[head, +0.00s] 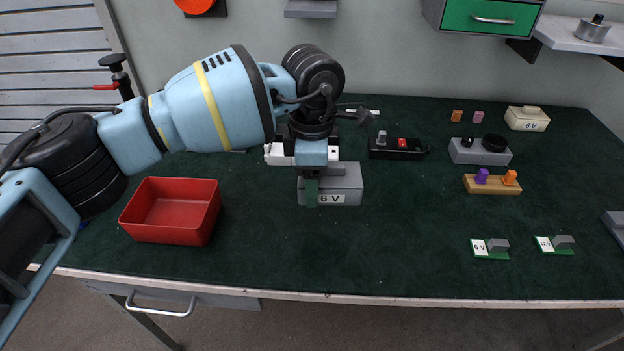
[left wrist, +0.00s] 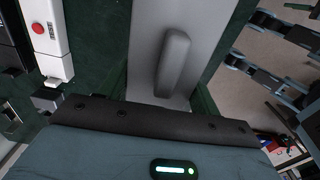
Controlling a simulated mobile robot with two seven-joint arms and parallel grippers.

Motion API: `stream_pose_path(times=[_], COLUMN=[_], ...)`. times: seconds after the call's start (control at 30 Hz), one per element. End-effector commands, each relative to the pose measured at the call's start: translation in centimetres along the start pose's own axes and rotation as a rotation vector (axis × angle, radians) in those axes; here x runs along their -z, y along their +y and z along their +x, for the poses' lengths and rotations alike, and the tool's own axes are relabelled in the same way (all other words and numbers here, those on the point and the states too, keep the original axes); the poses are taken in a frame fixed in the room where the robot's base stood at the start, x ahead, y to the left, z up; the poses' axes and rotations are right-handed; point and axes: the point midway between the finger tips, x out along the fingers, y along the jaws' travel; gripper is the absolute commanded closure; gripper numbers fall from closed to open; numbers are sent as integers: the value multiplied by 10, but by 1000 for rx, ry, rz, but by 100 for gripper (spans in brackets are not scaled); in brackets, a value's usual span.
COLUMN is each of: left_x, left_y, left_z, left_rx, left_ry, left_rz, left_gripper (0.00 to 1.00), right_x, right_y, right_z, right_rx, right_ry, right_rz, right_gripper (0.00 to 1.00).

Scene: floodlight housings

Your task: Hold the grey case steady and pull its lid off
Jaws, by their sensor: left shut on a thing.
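The grey case (head: 345,190) stands on the green mat in the middle of the bench, with a "6 V" label on its front. In the left wrist view its grey lid (left wrist: 147,40) shows from above, with a raised bar handle (left wrist: 173,62). My left gripper (head: 313,188) has come down over the case from above and is shut on it. One finger lies against the front face beside the label; the other finger is hidden. The lid appears seated on the case, though the seam is hard to make out. My right gripper is not in view.
A red tray (head: 170,232) is to the left. A white unit with a red button (left wrist: 45,40) is close beside the case. A black switch box (head: 395,154), a grey block with a black knob (head: 465,156) and a wooden block (head: 480,188) lie right.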

Motion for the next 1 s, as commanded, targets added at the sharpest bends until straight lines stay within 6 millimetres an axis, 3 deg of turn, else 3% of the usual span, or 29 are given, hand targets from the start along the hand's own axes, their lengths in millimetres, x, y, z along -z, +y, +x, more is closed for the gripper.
stream_pose_path(times=[0.17, 0.4, 0.5, 1.0], left_x=[0, 0, -1, 0], left_y=[0, 0, 0, 0], left_z=[9, 62, 76, 86], left_rx=[1, 4, 1, -1], left_ry=[-1, -1, -2, -1], left_rz=[-1, -2, 0, 0], left_gripper=[61, 61, 61, 61], right_x=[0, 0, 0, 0], right_y=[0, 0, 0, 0], right_z=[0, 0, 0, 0], right_rx=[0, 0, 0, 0], right_ry=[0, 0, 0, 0], right_rz=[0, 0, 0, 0], right_gripper=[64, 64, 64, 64])
